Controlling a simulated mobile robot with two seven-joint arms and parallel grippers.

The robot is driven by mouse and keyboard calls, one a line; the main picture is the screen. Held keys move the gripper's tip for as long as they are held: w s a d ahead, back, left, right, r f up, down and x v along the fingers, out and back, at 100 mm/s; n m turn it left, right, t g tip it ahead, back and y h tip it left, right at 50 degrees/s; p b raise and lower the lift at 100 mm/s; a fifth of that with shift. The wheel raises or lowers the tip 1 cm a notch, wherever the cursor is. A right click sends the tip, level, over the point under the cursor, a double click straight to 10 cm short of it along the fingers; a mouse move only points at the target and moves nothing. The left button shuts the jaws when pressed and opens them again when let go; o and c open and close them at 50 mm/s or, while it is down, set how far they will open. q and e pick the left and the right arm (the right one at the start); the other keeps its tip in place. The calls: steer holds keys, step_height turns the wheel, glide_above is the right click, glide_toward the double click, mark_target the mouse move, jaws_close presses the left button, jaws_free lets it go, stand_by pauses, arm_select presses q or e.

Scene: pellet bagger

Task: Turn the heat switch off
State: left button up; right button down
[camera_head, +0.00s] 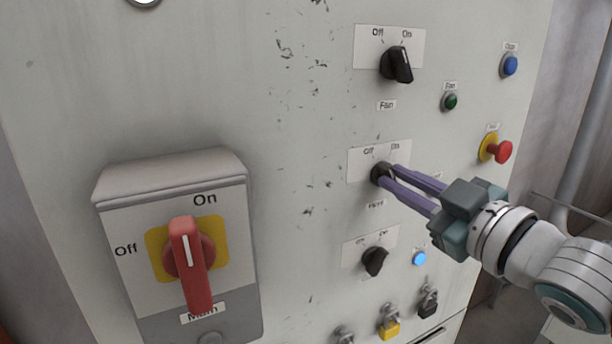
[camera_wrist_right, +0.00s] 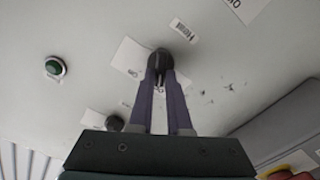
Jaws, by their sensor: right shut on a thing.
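The heat switch (camera_head: 379,171) is a black rotary knob on a white plate marked Off and On, with a partly covered label below it. My right gripper (camera_head: 386,176) reaches in from the right with its purple fingers shut on this knob. In the right wrist view the knob (camera_wrist_right: 160,62) sits between the fingertips of the gripper (camera_wrist_right: 160,78). The fingers hide much of the knob, so I cannot tell which mark it points to. My left gripper is not in view.
The fan switch (camera_head: 397,64) is above and another black knob (camera_head: 375,261) below. A red main switch (camera_head: 188,256) juts out at left. A red emergency button (camera_head: 500,151), a green button (camera_head: 450,102), a blue button (camera_head: 510,65), a lit blue button (camera_head: 419,258) and padlocks (camera_head: 389,328) are nearby.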

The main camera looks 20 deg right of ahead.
steer(key=c, duration=0.9)
jaws_free()
steer(key=shift+o, duration=0.2)
steer(key=shift+s, duration=0.1)
steer(key=s+b, duration=0.3)
steer(key=s, duration=0.6)
steer(key=shift+s+d, duration=0.35)
